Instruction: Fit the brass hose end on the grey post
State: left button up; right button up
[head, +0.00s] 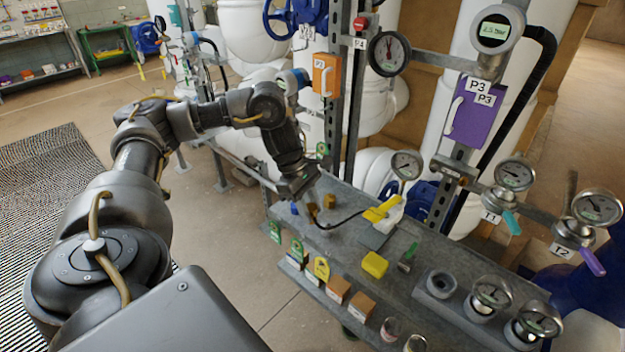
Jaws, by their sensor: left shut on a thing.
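My left gripper (306,198) points down over the left end of the grey bench and is shut on the brass hose end (313,212), which shows just below the fingers. A thin black hose (345,218) curves from near this brass piece to the right. A second small brass-coloured piece (329,201) shows just right of the gripper. I cannot make out the grey post; it may be hidden by the gripper or blend with the bench. Whether the hose end touches anything below it is not clear. My right gripper is not in view.
The grey bench (340,262) holds a yellow tool (382,208), a yellow block (374,265) and a small blue piece (294,208). Gauges in grey holders (440,284) stand at its right. Labelled boxes (338,290) line the front. Pipes and gauges (389,53) rise behind.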

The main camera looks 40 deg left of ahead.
pick_arm(q)
jog(key=shift+w+f+b, duration=0.5)
jog(key=shift+w+f, duration=0.1)
jog(key=shift+w, duration=0.55)
jog(key=shift+w+f+b, duration=0.55)
jog(key=shift+w+f, duration=0.05)
jog(key=shift+w, duration=0.6)
jog(key=shift+w+f+b, duration=0.5)
jog(key=shift+w+f, duration=0.1)
jog(key=shift+w, duration=0.55)
jog(key=shift+f+b, duration=0.45)
jog(key=shift+f, duration=0.25)
jog(key=shift+r, duration=0.15)
jog(key=shift+f, duration=0.65)
jog(key=shift+f+b, duration=0.3)
jog(key=shift+b, duration=0.2)
jog(key=shift+f+b, duration=0.3)
jog(key=shift+f, duration=0.15)
jog(key=o, duration=0.9)
jog(key=shift+o, duration=0.2)
